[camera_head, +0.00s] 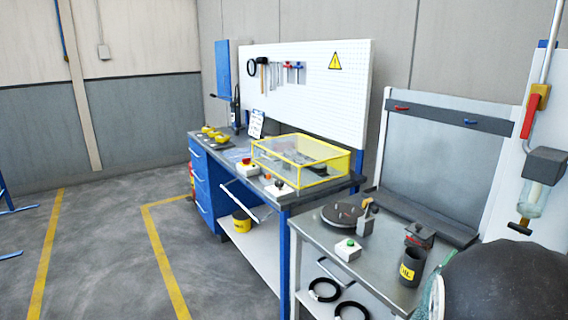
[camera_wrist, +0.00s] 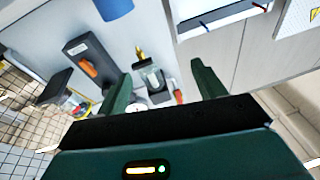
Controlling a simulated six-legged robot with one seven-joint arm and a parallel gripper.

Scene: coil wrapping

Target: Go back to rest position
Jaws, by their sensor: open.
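My gripper (camera_wrist: 163,88) shows in the wrist view with its two dark green fingers spread apart. Nothing is held between them. Beyond the fingers the wrist view shows a white panel (camera_wrist: 60,25) with a dark grey device with an orange part (camera_wrist: 88,60), seen tilted. The gripper's fingers do not show in the head view. A dark rounded shape, with a bit of green at its left edge, fills the lower right corner there.
A grey metal table (camera_head: 320,235) holds a dark round plate (camera_head: 342,214), a white box with a green button (camera_head: 348,250) and a dark cup (camera_head: 412,267). A blue workbench (camera_head: 205,185) with a yellow-framed clear box (camera_head: 300,157) stands behind. The floor at left is open.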

